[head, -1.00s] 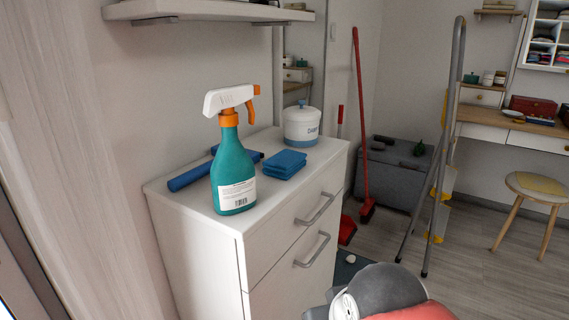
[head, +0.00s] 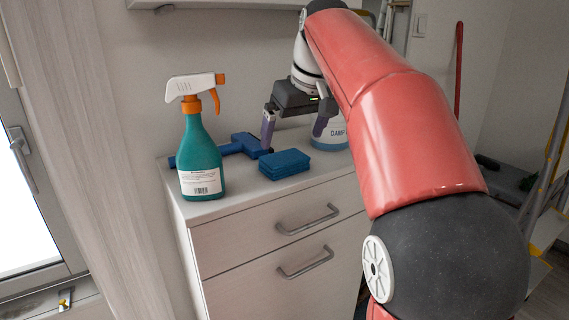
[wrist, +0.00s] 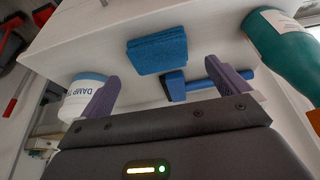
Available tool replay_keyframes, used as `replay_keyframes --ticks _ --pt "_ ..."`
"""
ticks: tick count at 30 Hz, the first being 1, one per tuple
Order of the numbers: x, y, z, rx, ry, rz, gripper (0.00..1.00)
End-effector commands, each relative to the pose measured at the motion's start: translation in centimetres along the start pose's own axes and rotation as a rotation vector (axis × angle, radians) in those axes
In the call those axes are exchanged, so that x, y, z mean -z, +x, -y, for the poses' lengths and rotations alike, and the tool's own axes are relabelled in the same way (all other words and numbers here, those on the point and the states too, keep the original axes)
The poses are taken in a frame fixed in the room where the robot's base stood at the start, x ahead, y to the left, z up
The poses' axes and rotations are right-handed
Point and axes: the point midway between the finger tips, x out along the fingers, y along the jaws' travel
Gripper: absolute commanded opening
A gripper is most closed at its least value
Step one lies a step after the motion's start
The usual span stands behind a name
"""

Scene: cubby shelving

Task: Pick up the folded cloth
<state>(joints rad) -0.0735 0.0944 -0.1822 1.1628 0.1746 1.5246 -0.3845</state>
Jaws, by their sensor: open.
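The folded cloth (head: 284,164) is a blue, layered, squarish stack lying on top of the white cabinet, near its front edge. It also shows in the wrist view (wrist: 157,52), ahead of my fingers. My gripper (head: 294,130) is open and empty, with its two purple fingers pointing down above and slightly behind the cloth. In the wrist view my gripper (wrist: 172,85) has its fingers spread wide, with nothing between the tips touching them. The cloth is fully visible and apart from the fingers.
A teal spray bottle (head: 200,160) with an orange and white head stands left of the cloth. A blue squeegee-like tool (head: 238,146) lies behind the cloth. A white and blue tub (head: 330,136) stands to the right, partly hidden by my gripper. A shelf (head: 215,3) hangs above.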

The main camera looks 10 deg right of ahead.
Motion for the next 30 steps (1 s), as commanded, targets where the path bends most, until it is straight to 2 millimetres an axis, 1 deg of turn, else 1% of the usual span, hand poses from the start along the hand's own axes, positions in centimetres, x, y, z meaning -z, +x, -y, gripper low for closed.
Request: replay_keyframes --ticks 1,5,11,18,20,23,29,30 --pt "0.4 0.1 -0.1 0.000 -0.007 0.001 1.00" --pt "0.6 1.0 -0.1 0.001 -0.013 0.003 1.00" --pt "0.7 3.3 -0.2 0.001 -0.012 0.004 1.00" --pt "0.9 6.7 -0.4 0.000 -0.011 0.002 1.00" --pt "0.9 7.3 -0.4 0.000 -0.011 0.003 1.00" --pt "1.0 7.8 -0.4 -0.001 -0.011 0.000 1.00" --pt "1.0 7.7 -0.4 -0.001 -0.011 0.000 1.00" --pt "1.0 7.7 -0.4 -0.001 -0.011 0.000 0.96"
